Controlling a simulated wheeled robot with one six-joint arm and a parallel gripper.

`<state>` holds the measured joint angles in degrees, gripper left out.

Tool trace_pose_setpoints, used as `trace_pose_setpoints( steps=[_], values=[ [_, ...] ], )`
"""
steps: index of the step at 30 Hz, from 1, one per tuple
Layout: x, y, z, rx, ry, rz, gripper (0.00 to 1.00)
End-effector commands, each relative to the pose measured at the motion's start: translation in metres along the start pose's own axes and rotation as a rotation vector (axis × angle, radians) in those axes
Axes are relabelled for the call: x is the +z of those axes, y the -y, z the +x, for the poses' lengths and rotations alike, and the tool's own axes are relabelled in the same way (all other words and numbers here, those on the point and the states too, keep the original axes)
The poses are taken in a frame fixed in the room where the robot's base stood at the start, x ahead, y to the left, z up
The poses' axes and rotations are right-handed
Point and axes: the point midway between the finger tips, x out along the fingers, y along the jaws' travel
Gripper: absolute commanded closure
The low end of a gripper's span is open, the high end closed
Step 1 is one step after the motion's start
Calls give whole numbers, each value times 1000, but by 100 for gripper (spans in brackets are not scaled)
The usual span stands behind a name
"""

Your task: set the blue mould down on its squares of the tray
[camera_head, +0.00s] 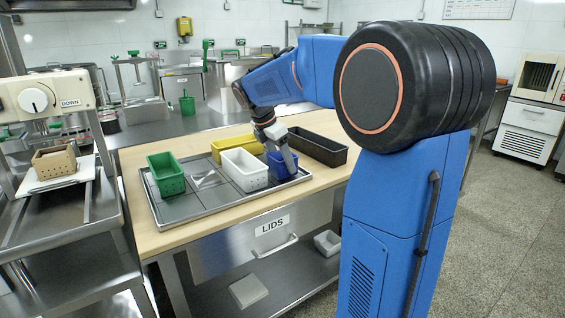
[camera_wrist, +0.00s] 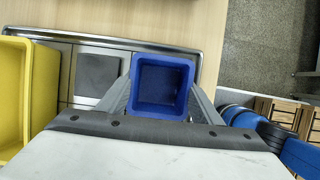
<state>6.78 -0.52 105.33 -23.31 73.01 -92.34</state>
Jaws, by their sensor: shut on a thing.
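The blue mould (camera_head: 280,165) is at the right end of the steel tray (camera_head: 218,207) in the head view. My gripper (camera_head: 283,145) is shut on it from above. In the wrist view the blue mould (camera_wrist: 162,86) is empty and upright between the two fingers (camera_wrist: 160,100), over the tray's edge area. A bare grey square (camera_wrist: 98,75) shows beside it. I cannot tell whether the mould touches the tray. A green mould (camera_head: 166,174), a white mould (camera_head: 244,169) and a yellow mould (camera_head: 232,147) stand on the tray.
A long dark container (camera_head: 318,147) stands on the wooden table (camera_head: 135,160) right of the tray. A press with a tan box (camera_head: 54,162) stands at the left. A drawer marked LIDS (camera_head: 272,226) is below the tabletop.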

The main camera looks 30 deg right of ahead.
Motion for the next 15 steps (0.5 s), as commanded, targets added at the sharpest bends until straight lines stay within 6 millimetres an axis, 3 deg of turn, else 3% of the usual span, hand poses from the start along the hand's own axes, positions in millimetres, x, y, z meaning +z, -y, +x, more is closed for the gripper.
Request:
trace_pose_setpoints(
  steps=[12, 13, 15],
  values=[
    [-3, 0, 7, 0, 0, 1, 65],
    [-3, 0, 7, 1, 0, 1, 36],
    [-3, 0, 6, 1, 0, 1, 22]
  ],
)
